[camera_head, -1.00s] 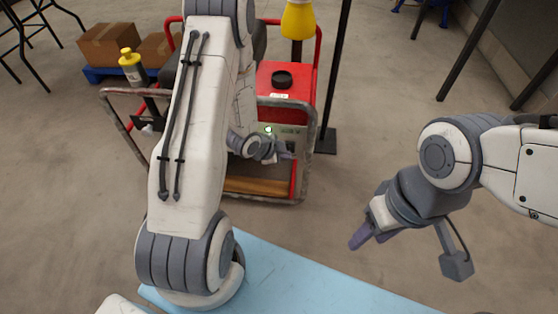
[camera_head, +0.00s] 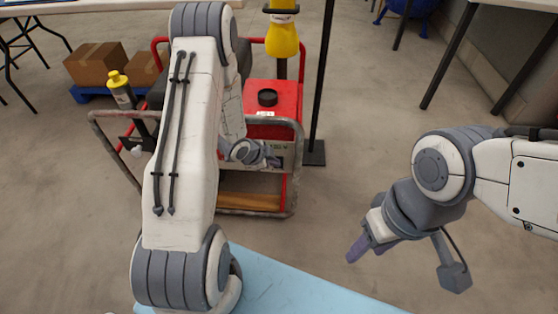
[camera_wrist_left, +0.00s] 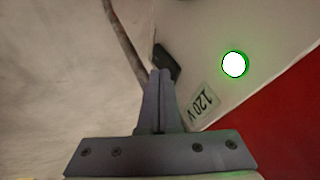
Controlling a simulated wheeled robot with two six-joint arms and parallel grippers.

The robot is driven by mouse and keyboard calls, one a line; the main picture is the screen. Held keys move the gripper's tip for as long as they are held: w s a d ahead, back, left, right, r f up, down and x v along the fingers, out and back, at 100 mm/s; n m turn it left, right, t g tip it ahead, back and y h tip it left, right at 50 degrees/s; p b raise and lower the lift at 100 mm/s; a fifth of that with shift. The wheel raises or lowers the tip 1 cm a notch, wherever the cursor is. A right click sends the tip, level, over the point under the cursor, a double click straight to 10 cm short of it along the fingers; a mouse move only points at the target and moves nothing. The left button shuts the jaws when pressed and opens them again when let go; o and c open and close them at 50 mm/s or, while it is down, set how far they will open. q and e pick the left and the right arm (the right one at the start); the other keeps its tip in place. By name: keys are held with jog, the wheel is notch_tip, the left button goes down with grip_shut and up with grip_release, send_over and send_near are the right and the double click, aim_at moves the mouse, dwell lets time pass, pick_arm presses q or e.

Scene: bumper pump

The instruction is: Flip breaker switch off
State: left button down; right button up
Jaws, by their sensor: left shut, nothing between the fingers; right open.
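The breaker switch (camera_wrist_left: 166,62) shows in the left wrist view as a small dark block on the pale panel (camera_wrist_left: 200,62) of the red machine (camera_head: 287,98). My left gripper (camera_wrist_left: 162,73) is shut and empty, its fingertips at the lower edge of the switch; I cannot tell whether they touch it. A "120V" label (camera_wrist_left: 203,103) and a lit, green-rimmed white light (camera_wrist_left: 234,64) are right of the fingers. In the head view the left gripper (camera_head: 273,158) is in front of the panel and hides the switch. My right gripper (camera_head: 355,249) is open, away from the machine.
A grey and red tube frame (camera_head: 292,180) surrounds the machine. A yellow container (camera_head: 283,40) hangs above it by a black post (camera_head: 322,90). A yellow-capped bottle (camera_head: 121,92) and cardboard boxes (camera_head: 97,64) are left. A light blue surface (camera_head: 290,285) lies in front.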

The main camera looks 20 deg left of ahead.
pick_arm(q)
jog(key=shift+d+r+p, duration=0.15)
jog(key=shift+r+p, duration=0.65)
jog(key=shift+r, duration=0.05)
pick_arm(e)
jog(key=shift+r, duration=0.7)
pick_arm(q)
jog(key=s+d+p+v, duration=0.1)
jog(key=p+v, duration=0.2)
jog(key=v, duration=0.9)
jog(key=shift+f, duration=0.2)
pick_arm(e)
jog(key=r, duration=0.1)
jog(key=s+r, duration=0.1)
jog(key=r, duration=0.1)
jog(key=shift+a+r, duration=0.15)
jog(key=shift+r, duration=0.15)
